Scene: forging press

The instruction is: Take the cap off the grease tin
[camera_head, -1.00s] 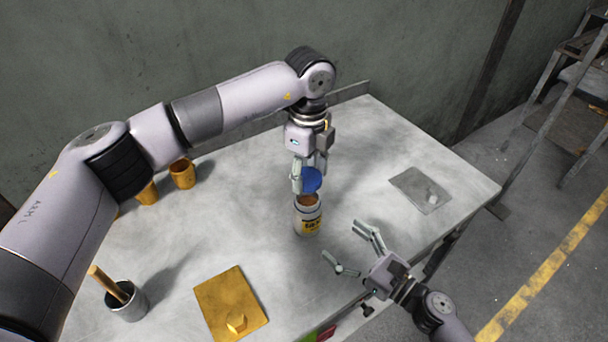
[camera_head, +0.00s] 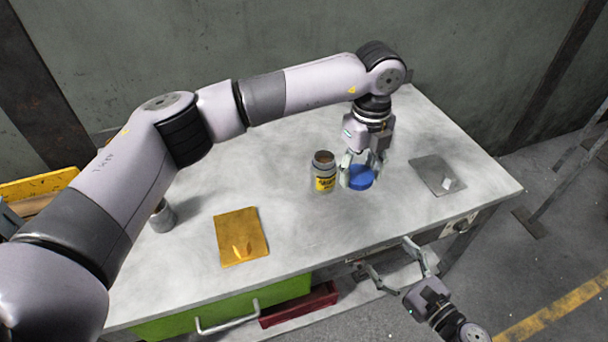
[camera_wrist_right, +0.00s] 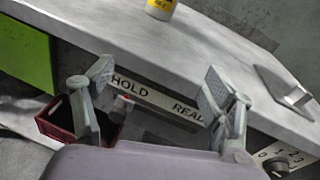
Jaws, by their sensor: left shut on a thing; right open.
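The grease tin (camera_head: 323,172) stands upright and uncapped on the table, its dark neck and yellow label showing. Its lower part also shows at the top of the right wrist view (camera_wrist_right: 161,8). The blue cap (camera_head: 360,178) is in my left gripper (camera_head: 359,172), just right of the tin and apart from it. The left gripper is shut on the cap, low over the table; I cannot tell whether the cap touches the table. My right gripper (camera_head: 395,270) is open and empty in front of the table's front edge; its two spread fingers show in the right wrist view (camera_wrist_right: 162,105).
A yellow plate (camera_head: 240,236) lies left on the table (camera_head: 290,215), a grey plate (camera_head: 436,173) with a small pale piece lies right. A metal cup (camera_head: 162,217) stands partly behind my left arm. Below are a green drawer (camera_head: 215,312) and a red bin (camera_head: 300,304).

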